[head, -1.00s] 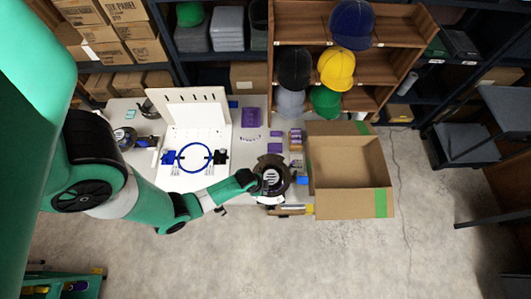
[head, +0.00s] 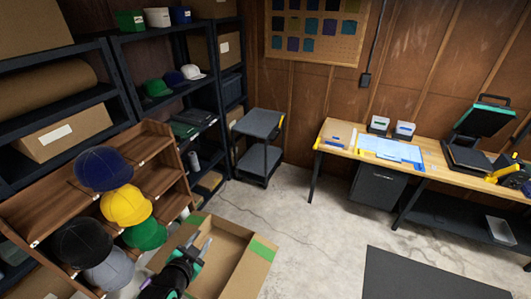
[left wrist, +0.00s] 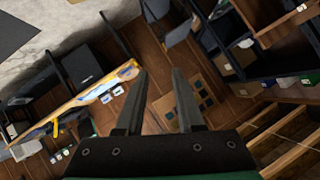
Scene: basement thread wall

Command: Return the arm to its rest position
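My left gripper (head: 199,246) shows at the bottom of the head view, in front of the left side of an open cardboard box (head: 255,268) with green tape. Its two grey fingers stand apart and point up the picture. The left wrist view shows the same gripper (left wrist: 159,74) open, with nothing between the fingers. Behind the fingers there I see the room's wood wall and shelving, far off. Most of my left arm is below the head view's edge. My right gripper is not in view.
A wooden cap rack (head: 150,165) with several caps stands left of the gripper. Dark shelves (head: 120,75) rise behind it. A grey cart (head: 262,124) and a workbench (head: 340,138) stand farther back. Bare concrete floor (head: 310,225) lies right of the box.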

